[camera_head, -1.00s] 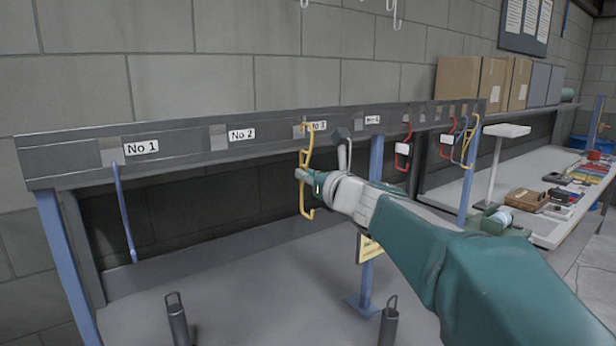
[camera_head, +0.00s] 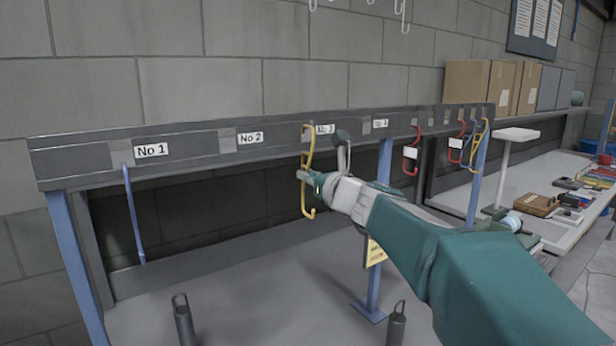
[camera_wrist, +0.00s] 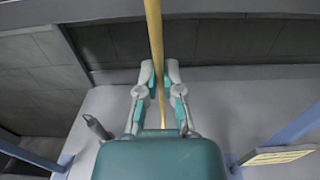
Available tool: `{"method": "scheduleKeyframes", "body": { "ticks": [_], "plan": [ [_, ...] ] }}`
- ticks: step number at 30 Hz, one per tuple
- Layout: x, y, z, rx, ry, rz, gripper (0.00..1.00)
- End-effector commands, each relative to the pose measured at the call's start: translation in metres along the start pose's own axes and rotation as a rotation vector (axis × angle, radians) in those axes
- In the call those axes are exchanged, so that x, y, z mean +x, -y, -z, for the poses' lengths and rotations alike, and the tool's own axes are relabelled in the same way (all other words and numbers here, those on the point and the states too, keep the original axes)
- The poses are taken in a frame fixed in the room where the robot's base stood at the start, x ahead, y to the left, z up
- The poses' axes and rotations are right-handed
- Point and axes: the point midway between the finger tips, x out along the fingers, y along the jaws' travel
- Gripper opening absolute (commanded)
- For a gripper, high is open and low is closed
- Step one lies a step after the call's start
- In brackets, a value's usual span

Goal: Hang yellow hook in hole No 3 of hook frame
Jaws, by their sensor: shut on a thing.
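The yellow hook (camera_head: 307,203) is upright in my gripper (camera_head: 304,176), which is shut on its shaft. Its top bend is at the grey beam of the hook frame (camera_head: 85,160), by the hole just left of the No 3 label (camera_head: 325,129). I cannot tell whether its tip is inside the hole. Its lower end hangs free and curls to the right. In the wrist view the yellow shaft (camera_wrist: 154,40) runs between the two fingers of my gripper (camera_wrist: 159,88).
A blue hook (camera_head: 134,215) hangs at No 1. Red hooks (camera_head: 412,150) and another yellow hook (camera_head: 478,145) hang farther right. Blue posts (camera_head: 74,262) hold the beam. Dark cylinders with loops (camera_head: 183,320) stand on the surface below. Cardboard boxes (camera_head: 467,82) sit behind at right.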

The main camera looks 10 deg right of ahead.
Motion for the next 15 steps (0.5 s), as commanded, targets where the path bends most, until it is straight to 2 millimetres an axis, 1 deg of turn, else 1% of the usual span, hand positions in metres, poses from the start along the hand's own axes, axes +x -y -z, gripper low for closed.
{"method": "scheduleKeyframes", "body": {
  "ticks": [15],
  "plan": [
    [-0.0002,-0.0002,0.009,0.0,0.0,-0.001,0.0]
  ]
}}
